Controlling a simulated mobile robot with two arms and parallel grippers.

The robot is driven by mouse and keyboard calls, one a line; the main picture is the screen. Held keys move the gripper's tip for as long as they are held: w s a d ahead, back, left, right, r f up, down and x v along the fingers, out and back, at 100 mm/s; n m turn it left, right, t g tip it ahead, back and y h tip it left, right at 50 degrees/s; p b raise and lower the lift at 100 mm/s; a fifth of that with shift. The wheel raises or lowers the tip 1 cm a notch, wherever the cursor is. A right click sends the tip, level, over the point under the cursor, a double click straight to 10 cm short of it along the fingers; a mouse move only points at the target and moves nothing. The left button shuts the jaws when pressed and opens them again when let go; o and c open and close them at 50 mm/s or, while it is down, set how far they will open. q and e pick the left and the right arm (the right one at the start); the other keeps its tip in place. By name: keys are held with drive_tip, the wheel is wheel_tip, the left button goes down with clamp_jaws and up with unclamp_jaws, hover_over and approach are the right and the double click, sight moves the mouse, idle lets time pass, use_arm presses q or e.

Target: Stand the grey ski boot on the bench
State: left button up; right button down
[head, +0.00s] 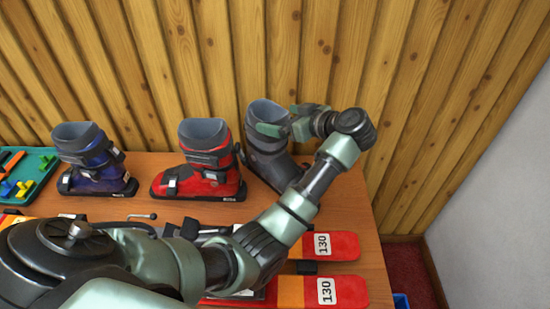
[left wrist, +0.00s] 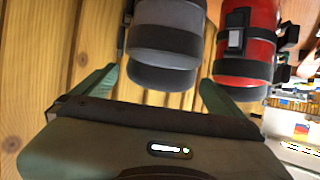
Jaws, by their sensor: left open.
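The grey ski boot (head: 262,150) stands upright on the wooden bench (head: 135,200), at the right end of a row of boots by the wall. My forearm hides part of its foot and sole. My left gripper (head: 280,118) is open at the boot's upper cuff, coming from the right. In the left wrist view the grey boot (left wrist: 168,35) shows between and beyond the two green fingers of the left gripper (left wrist: 160,76); I cannot tell whether they touch it. My right gripper is not in view.
A red boot (head: 207,160) stands just left of the grey one, and a blue boot (head: 92,160) further left. A teal tray (head: 42,158) of small coloured parts is at the far left. Red and orange skis (head: 338,245) lie along the front. Wooden wall (head: 230,50) is close behind.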

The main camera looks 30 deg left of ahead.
sight(269, 117)
use_arm(q)
drive_tip(key=x, duration=0.6)
drive_tip(key=shift+d+f+p, duration=0.15)
drive_tip(key=shift+f+p, duration=0.15)
drive_tip(key=shift+p, duration=0.05)
drive_tip(key=shift+d, duration=0.1)
drive_tip(key=c, duration=1.3)
drive_tip(key=shift+r, duration=0.25)
drive_tip(key=c, duration=0.4)
drive_tip(key=shift+c, duration=0.2)
drive_tip(key=shift+r, duration=0.1)
